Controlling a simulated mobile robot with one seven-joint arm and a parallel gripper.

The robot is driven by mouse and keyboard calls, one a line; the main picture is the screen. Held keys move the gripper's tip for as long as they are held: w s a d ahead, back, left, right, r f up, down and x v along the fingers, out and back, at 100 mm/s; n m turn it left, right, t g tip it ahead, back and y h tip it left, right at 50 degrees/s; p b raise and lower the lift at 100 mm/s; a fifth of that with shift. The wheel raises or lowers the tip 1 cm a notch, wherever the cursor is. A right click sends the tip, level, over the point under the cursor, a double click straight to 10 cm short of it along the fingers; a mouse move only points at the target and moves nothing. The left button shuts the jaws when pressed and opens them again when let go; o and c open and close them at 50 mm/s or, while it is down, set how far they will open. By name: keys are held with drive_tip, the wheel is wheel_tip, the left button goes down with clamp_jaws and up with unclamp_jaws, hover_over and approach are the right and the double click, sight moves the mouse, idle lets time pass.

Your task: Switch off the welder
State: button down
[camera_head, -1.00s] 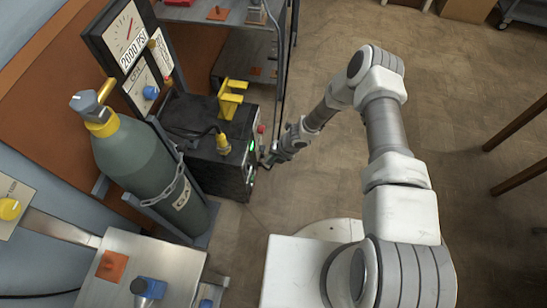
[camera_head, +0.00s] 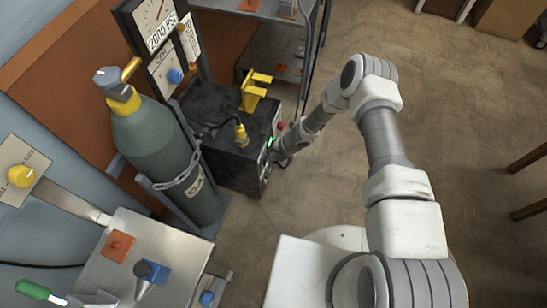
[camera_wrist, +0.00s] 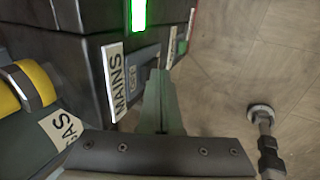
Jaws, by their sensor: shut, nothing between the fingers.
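The welder (camera_head: 225,150) is a black box beside the gas cylinder, with a yellow bracket on top. A green light glows on its front in the head view, and the lit green lamp (camera_wrist: 138,14) is large in the wrist view. Below it is a white MAINS label (camera_wrist: 114,80) beside a grey-blue switch plate (camera_wrist: 143,62). My gripper (camera_wrist: 160,78) is shut and empty, its fingertips at the lower edge of that plate. They partly hide it; I cannot tell if they touch or which way the switch sits. In the head view my gripper (camera_head: 277,153) is at the welder's front.
The chained green gas cylinder (camera_head: 160,155) stands left of the welder. A metal bench (camera_head: 120,275) with knobs is at lower left. A shelf unit (camera_head: 270,60) stands behind. Open floor lies to the right.

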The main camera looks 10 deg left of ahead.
drive_tip(key=shift+a, duration=0.35)
drive_tip(key=shift+r, duration=0.15)
drive_tip(key=shift+r, duration=0.7)
drive_tip(key=shift+d, duration=0.15)
